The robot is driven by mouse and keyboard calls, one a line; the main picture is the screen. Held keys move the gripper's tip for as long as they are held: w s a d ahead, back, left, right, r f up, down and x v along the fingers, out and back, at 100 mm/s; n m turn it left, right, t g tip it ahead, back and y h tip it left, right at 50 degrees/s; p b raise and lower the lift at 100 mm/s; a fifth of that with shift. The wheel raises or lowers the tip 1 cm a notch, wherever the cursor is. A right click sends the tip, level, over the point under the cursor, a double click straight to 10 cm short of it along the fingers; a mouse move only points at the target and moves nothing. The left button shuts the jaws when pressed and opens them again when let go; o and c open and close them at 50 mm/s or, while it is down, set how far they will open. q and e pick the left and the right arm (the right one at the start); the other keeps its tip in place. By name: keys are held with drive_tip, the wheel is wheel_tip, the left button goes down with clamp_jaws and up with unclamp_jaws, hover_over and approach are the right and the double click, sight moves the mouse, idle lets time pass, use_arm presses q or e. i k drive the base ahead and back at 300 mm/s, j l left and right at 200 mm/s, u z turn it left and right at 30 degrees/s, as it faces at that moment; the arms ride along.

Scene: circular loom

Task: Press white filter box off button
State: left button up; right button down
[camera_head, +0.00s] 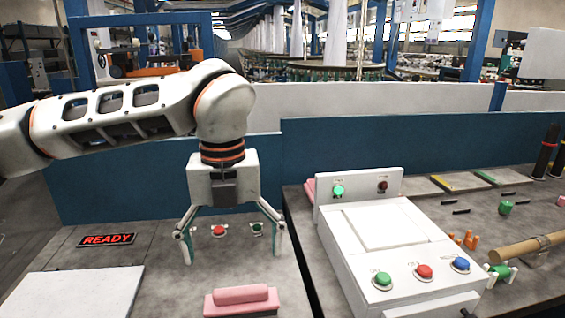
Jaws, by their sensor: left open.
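The white filter box (355,262) stands on the right-hand table. Its front panel has a green button (382,280), a red button (424,271) and a blue button (460,264); their labels are too small to read. Its raised back panel carries a lit green lamp (338,191) and a dark red one (383,185). My left gripper (234,258) points down, open and empty, over the left table, left of the box and apart from it. A red button (218,231) and a green button (257,229) on that table show between its fingers. I do not see my right gripper.
A pink block (241,300) lies in front of my left gripper. A READY sign (107,240) and a white panel (72,292) are at left. A wooden roll (525,246) and small parts lie right of the box. Blue partitions (420,145) stand behind the tables.

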sight(425, 271)
drive_tip(key=k, duration=0.95)
